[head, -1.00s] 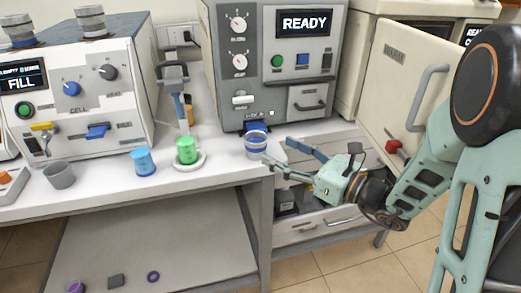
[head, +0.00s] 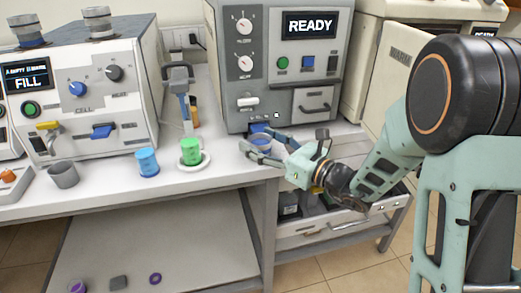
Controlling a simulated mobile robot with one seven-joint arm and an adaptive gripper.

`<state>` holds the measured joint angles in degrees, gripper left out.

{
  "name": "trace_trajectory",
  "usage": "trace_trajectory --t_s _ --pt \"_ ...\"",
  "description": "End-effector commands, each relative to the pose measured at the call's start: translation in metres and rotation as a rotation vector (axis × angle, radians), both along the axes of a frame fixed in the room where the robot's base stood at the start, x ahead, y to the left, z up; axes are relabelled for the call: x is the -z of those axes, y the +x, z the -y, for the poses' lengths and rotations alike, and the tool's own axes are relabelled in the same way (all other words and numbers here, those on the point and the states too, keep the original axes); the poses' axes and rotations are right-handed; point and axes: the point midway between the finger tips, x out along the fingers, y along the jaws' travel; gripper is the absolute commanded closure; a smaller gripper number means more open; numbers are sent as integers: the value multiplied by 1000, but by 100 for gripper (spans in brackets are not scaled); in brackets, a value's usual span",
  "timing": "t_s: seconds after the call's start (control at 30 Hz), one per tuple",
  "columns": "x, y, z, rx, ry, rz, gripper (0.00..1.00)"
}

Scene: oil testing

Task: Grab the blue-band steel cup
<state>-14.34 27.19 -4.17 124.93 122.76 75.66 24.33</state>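The blue-band steel cup (head: 264,144) stands near the front edge of the bench, below the grey READY machine, and is partly hidden by my gripper. My gripper (head: 254,138) reaches in from the right at bench height. Its two blue-grey fingers are spread, one on the near side of the cup and one on the far side. The cup appears between them. I cannot tell whether either finger touches it.
A green cup (head: 190,151) on a white dish and a blue cup (head: 147,162) stand to the left, with a plain grey cup (head: 63,174) farther left. The READY machine (head: 240,100) rises close behind. An open drawer (head: 335,228) lies below my arm.

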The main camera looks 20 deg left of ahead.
Motion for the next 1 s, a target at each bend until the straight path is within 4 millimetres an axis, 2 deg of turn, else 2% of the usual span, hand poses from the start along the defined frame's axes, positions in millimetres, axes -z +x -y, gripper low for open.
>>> trace_trajectory --t_s 0.07,0.4,0.77,1.0 --pt "0 0 0 0 0 0 50" --pt "0 0 0 0 0 0 87" --pt "-6 0 0 0 1 3 88" --pt "-40 -1 3 2 2 5 88"
